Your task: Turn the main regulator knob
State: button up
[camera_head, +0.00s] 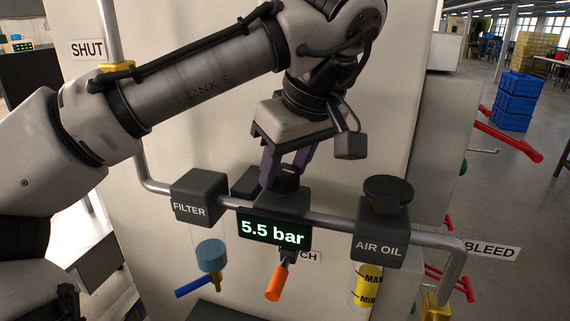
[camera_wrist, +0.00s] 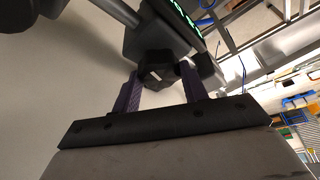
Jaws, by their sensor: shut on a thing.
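The main regulator knob (camera_wrist: 158,68) is a dark, lobed knob with a small white mark, in the middle of the wrist view. In the head view the knob (camera_head: 287,172) sits on top of the regulator block, partly hidden by my fingers. The green display (camera_head: 273,233) on the regulator's front reads 5.5 bar. My gripper (camera_head: 287,165) comes down from above, its purple fingers on either side of the knob. In the wrist view my gripper (camera_wrist: 160,88) is shut on the knob.
The FILTER block (camera_head: 199,197) stands left on the pipe, the AIR OIL unit (camera_head: 380,245) right. An orange-handled lever (camera_head: 276,282) and a blue-handled drain valve (camera_head: 210,256) hang below. A BLEED label (camera_head: 490,249) is at right. The panel wall is close behind.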

jog(key=shift+n, duration=0.6)
jog(key=o, duration=1)
jog(key=shift+r, duration=0.15)
